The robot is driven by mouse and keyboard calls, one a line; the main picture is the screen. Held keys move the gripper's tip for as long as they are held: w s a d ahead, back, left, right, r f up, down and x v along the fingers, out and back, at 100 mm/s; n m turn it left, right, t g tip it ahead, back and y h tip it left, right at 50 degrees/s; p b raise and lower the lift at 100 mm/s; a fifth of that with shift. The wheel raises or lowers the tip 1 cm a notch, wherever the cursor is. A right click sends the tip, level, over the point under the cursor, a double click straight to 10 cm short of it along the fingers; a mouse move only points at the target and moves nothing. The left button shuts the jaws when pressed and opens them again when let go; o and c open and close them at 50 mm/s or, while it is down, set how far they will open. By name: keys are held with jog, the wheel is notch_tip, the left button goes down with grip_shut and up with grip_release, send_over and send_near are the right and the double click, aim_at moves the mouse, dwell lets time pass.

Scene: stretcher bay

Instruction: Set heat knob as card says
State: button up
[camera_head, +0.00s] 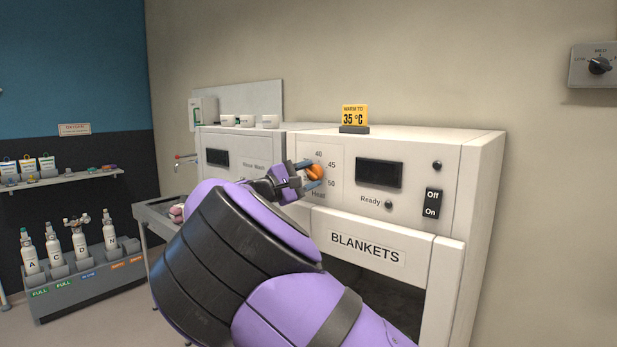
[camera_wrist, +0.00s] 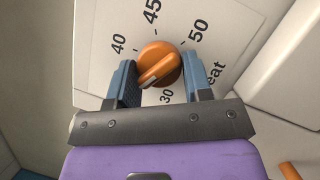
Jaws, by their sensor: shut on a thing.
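The card (camera_head: 354,116) on top of the warmer reads "WARM TO 35 °C". The orange heat knob (camera_head: 314,172) sits on the white dial plate (camera_head: 335,165) of the front panel. In the wrist view the knob (camera_wrist: 160,62) has a raised ridge whose near end points down-left, between the 40 and 30 marks. The 35 label is not visible there; the left finger covers part of that side. My gripper (camera_head: 308,175) is shut on the knob, with one blue finger on each side, as the wrist view (camera_wrist: 160,82) also shows.
The warmer's panel has a dark display (camera_head: 379,173), a Ready lamp (camera_head: 388,204) and an Off/On switch (camera_head: 432,203). The BLANKETS door (camera_head: 365,246) lies below. A black wall dial (camera_head: 599,66) is at far right. Gas bottles (camera_head: 79,238) stand at left.

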dwell(0.4)
jog(key=o, duration=0.9)
jog(key=v, duration=1.1)
